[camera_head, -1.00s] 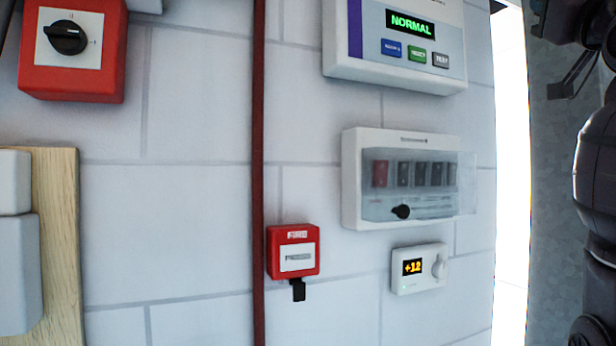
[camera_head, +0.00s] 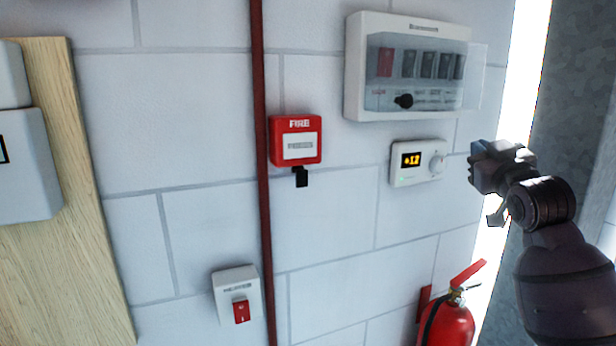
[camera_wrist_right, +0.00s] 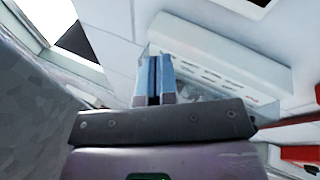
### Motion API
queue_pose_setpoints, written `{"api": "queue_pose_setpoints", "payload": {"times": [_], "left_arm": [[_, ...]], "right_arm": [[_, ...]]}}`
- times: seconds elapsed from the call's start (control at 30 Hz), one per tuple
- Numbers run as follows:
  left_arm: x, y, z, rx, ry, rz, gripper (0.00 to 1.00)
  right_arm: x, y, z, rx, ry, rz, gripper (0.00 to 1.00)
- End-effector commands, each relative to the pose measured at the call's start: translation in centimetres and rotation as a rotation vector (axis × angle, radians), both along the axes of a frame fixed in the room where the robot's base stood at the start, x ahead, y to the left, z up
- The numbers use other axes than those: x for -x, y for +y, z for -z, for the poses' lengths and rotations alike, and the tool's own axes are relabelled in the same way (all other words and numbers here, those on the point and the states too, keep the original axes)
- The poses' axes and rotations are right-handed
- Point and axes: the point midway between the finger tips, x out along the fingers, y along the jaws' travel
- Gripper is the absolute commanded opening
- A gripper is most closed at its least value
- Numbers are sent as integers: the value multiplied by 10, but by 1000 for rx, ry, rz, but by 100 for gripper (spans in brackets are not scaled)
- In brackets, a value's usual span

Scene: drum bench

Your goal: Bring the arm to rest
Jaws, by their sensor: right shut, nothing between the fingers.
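My right gripper (camera_head: 476,165) is in the head view, right of the thermostat, with its arm coming in from the lower right. Its fingers are shut with nothing between them. In the right wrist view the two blue fingers (camera_wrist_right: 153,82) lie side by side. The gripper appears apart from the wall devices, though the exact gap is hard to judge. My left gripper is not in view.
A red extinguisher (camera_head: 450,325) stands below. A red fire call point (camera_head: 296,141) and a white box with red switch (camera_head: 222,290) are further left.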

Motion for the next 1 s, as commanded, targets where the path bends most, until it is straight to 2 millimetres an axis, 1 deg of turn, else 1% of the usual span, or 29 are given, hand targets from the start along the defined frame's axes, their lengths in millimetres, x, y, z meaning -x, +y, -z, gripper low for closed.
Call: {"api": "queue_pose_setpoints", "payload": {"times": [0.03, 0.07, 0.1, 0.17, 0.2, 0.27, 0.3, 0.37, 0.4, 0.47, 0.5, 0.57, 0.6, 0.67, 0.7, 0.77, 0.8, 0.87, 0.9, 0.97, 1.0], "left_arm": [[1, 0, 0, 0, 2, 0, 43], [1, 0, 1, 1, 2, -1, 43], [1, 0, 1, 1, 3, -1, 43], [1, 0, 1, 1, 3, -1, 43], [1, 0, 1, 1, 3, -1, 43], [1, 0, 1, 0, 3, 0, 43], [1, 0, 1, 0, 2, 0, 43], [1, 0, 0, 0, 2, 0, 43], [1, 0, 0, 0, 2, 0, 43], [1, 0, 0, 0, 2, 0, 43], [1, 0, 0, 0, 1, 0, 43], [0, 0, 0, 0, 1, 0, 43], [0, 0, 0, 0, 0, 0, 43], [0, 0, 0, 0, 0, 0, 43], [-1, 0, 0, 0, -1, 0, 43], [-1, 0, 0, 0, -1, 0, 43], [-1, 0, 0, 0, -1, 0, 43], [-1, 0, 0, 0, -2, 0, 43], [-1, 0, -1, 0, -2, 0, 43], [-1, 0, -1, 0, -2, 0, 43], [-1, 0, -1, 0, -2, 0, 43]], "right_arm": [[0, -1, 36, -3, 44, 2, 0], [0, -1, 53, -5, 65, 4, 0], [2, -1, 77, -8, 93, 6, 0], [6, -1, 112, -13, 133, 6, 0], [10, -1, 136, -16, 162, 8, 0], [18, -1, 171, -24, 202, 11, 0], [25, 0, 193, -28, 229, 11, 0], [36, 0, 227, -37, 270, 14, 0], [44, 1, 248, -42, 295, 15, 0], [58, 2, 280, -49, 335, 18, 0], [68, 3, 301, -57, 361, 20, 0], [85, 5, 331, -69, 400, 23, 0], [97, 6, 350, -76, 425, 25, 0], [117, 8, 378, -88, 464, 29, 0], [131, 10, 396, -96, 489, 31, 0], [153, 13, 421, -109, 527, 36, 0], [168, 15, 438, -118, 552, 39, 0], [192, 19, 461, -132, 588, 44, 0], [208, 21, 475, -143, 614, 49, 0], [233, 26, 495, -160, 648, 54, 0], [249, 28, 507, -169, 671, 59, 0]]}}
